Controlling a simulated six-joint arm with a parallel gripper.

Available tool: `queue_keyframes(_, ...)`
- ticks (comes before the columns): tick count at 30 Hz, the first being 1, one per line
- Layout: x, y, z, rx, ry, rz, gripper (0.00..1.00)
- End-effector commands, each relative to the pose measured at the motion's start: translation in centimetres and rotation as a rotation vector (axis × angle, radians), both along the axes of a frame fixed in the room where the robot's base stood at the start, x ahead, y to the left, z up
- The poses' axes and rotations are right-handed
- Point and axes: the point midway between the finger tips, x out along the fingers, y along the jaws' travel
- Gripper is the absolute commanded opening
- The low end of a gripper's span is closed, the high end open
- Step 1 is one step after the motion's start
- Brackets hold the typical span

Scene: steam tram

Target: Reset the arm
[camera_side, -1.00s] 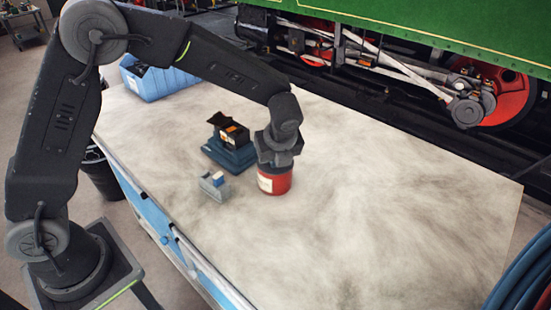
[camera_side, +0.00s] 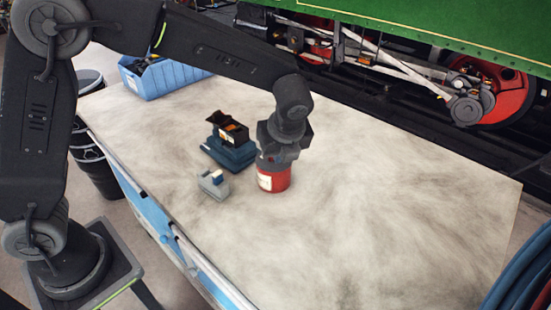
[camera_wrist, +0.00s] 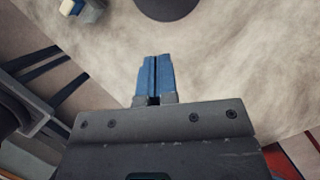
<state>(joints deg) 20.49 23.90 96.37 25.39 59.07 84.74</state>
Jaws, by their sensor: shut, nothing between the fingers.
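My gripper (camera_wrist: 154,62) is shut and empty, with its two blue fingers pressed together in the wrist view. In the side view my gripper (camera_side: 284,145) is just above and behind the red can (camera_side: 272,180), overlapping its top edge; its fingertips are hidden there. The can stands upright on the worktable (camera_side: 400,220) and has a pale label. In the wrist view a dark round top (camera_wrist: 166,6), likely the can's, lies beyond the fingertips and apart from them.
A dark blue block with an open black box (camera_side: 230,140) stands left of the can. A small grey block (camera_side: 213,184) sits nearer. A blue bin (camera_side: 165,78) is at the back left. The green tram (camera_side: 430,25) runs behind. The table's right half is clear.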

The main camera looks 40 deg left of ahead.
Motion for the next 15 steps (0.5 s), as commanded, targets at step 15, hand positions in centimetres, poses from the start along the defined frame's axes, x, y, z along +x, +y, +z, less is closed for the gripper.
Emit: queue_keyframes(15,-2.7,0.6,6.4,-0.086,-0.079,0.189,0.00)
